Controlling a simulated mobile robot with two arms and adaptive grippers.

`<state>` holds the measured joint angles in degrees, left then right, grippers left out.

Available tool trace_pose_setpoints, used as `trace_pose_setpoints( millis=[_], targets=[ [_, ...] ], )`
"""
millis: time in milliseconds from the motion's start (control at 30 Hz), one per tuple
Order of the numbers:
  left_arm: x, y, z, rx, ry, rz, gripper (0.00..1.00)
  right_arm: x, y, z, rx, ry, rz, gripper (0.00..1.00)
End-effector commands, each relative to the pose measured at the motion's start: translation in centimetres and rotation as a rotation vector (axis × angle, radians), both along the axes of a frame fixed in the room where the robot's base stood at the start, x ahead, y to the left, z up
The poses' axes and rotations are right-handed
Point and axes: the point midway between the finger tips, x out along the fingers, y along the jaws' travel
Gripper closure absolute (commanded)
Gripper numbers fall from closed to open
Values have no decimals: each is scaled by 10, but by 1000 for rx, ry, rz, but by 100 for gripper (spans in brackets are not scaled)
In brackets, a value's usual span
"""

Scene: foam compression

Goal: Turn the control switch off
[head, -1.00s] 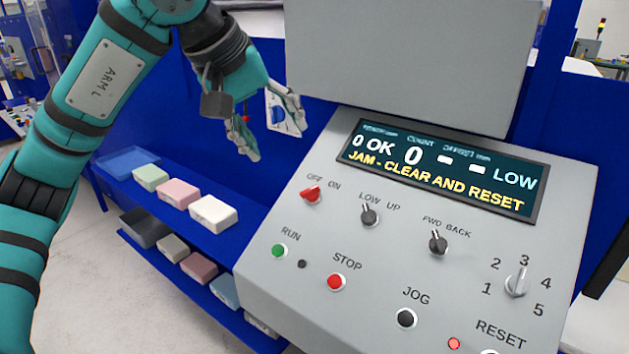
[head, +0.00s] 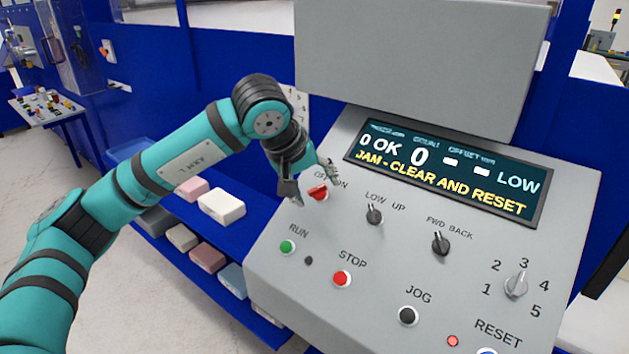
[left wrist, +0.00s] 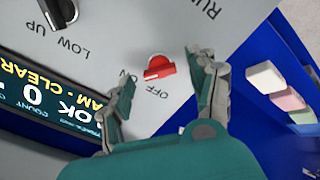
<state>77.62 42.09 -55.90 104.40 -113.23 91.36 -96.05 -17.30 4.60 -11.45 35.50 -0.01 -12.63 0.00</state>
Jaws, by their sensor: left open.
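The red control switch (head: 318,193) sits at the upper left of the grey sloped panel, under the OFF and ON labels. It also shows in the left wrist view (left wrist: 159,67), where its handle seems to lean toward ON. My left gripper (head: 315,189) is open at the switch, one finger on its left and the other above right. In the left wrist view, the open fingers (left wrist: 153,84) spread on either side of the switch, with no clear contact. The OFF label is partly covered by the gripper in the head view. My right gripper is not in view.
The low/up switch (head: 374,215), green RUN button (head: 288,246) and red STOP button (head: 342,279) sit nearby. The display (head: 447,172) reads JAM - CLEAR AND RESET. Foam blocks (head: 222,206) lie on blue shelves left of the panel.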

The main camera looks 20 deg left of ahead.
Motion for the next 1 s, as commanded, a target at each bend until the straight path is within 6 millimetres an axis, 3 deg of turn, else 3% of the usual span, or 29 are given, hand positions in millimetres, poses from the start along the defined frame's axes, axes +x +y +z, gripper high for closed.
trace_pose_setpoints(
  millis=[400, 833, 1000],
  targets=[
    [4, -2, -9, 0, 0, 0, 40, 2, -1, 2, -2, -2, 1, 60],
    [4, -1, -8, 0, 1, 0, 96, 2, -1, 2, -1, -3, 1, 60],
    [4, -1, -9, -3, 2, 7, 96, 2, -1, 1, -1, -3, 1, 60]
  ],
)
